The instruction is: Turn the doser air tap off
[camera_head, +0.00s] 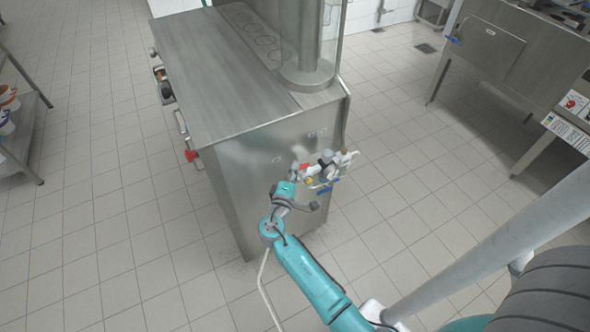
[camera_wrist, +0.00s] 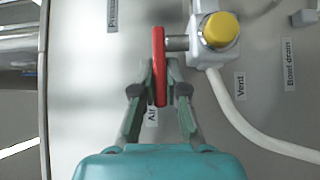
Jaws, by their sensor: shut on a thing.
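The air tap has a red lever handle (camera_wrist: 158,48) that stands upright in the wrist view, beside a metal stem leading to a white fitting with a yellow cap (camera_wrist: 220,29). A partly covered label starting "Ai" (camera_wrist: 152,115) sits below it. My gripper (camera_wrist: 159,88) has its two fingers on either side of the lever's lower part and is shut on it. In the head view my gripper (camera_head: 299,170) is at the valve cluster on the steel machine's (camera_head: 250,185) end panel. The lever is too small there to tell clearly.
A white hose (camera_wrist: 235,118) curves down from the fitting past the "Vent" label (camera_wrist: 240,86). A "Bowl drain" label (camera_wrist: 289,64) is farther right. Other valves (camera_head: 328,165) stick out close to the right. Open tiled floor (camera_head: 120,260) lies left of the machine.

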